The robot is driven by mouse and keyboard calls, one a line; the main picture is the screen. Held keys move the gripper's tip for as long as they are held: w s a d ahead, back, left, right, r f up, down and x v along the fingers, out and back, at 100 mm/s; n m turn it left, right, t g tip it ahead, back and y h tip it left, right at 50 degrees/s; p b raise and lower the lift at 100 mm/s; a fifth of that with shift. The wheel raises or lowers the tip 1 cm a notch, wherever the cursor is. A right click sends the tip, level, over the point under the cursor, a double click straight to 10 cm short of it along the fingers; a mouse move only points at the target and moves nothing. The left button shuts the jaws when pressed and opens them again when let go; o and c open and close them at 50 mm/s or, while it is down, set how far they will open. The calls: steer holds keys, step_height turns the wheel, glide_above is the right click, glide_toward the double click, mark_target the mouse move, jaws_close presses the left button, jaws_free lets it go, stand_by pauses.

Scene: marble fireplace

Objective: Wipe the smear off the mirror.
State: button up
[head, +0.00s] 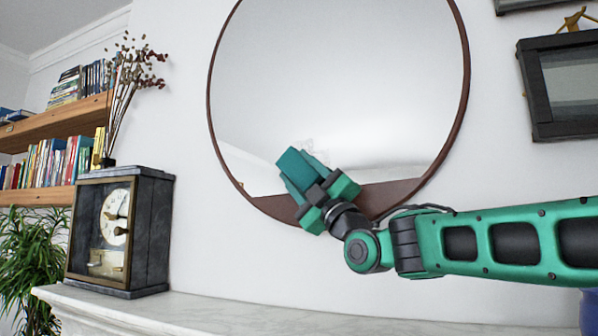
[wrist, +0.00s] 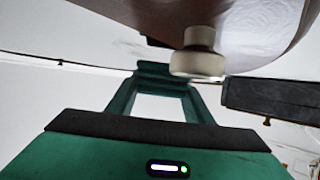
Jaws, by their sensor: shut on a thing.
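The round mirror (head: 345,70) hangs on the white wall in a thin brown frame. A faint greyish smear (head: 309,148) shows low on its glass, just above the held block; its edges are hard to make out. My gripper (head: 318,188) is at the lower part of the mirror, tilted up and left. It is shut on a teal block-like wiper (head: 295,166), which lies over the glass just below the smear. I cannot tell whether it touches the glass. In the wrist view the wiper (wrist: 165,70) spans between my two fingers.
A dark mantel clock (head: 118,230) stands at the left of the marble mantel (head: 200,308), with dried stems behind it. A dark picture frame (head: 565,85) hangs at the right. The wrist view shows a pale knob-like thing (wrist: 198,52) close above the fingers.

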mark_target(300, 139)
steer(key=shift+w+d, duration=0.2)
steer(key=shift+w, duration=0.3)
steer(key=shift+w+d, duration=0.15)
steer(key=shift+w, duration=0.35)
steer(key=shift+r, duration=0.1)
steer(key=shift+a+r, duration=0.15)
steer(key=shift+r, duration=1.8)
steer(key=shift+w+a+r, duration=0.1)
steer(key=shift+r, duration=2.05)
steer(key=shift+f, duration=0.15)
steer(key=shift+d+f, duration=0.2)
steer(key=shift+f, duration=1.85)
steer(key=shift+d+f, duration=0.15)
steer(key=shift+f, duration=1.9)
steer(key=shift+d, duration=0.1)
